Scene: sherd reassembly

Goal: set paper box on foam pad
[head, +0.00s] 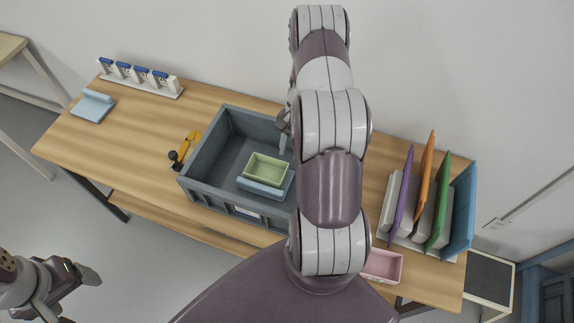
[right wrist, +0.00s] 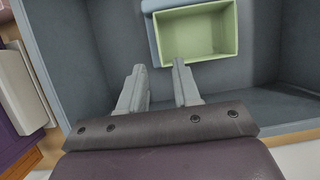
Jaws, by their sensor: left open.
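A small open green box (head: 267,170), which looks like the paper box, sits in the grey crate. It rests on or against a blue pad-like block (head: 262,190), perhaps the foam pad; the contact is hard to tell. The green box (right wrist: 195,32) and part of the blue block (right wrist: 152,6) also show in the right wrist view. My right gripper (right wrist: 158,85) is open and empty inside the crate area, apart from the green box; in the head view my arm hides most of it. My left gripper (head: 88,276) is open and empty, low at the left, off the table.
The grey crate (head: 205,150) has high walls. A pink tray (head: 383,266) lies at the front right, and a rack of upright coloured boards (head: 425,195) stands at the right. An orange tool (head: 186,146), a light blue piece (head: 93,106) and a blue-topped rack (head: 140,80) are left.

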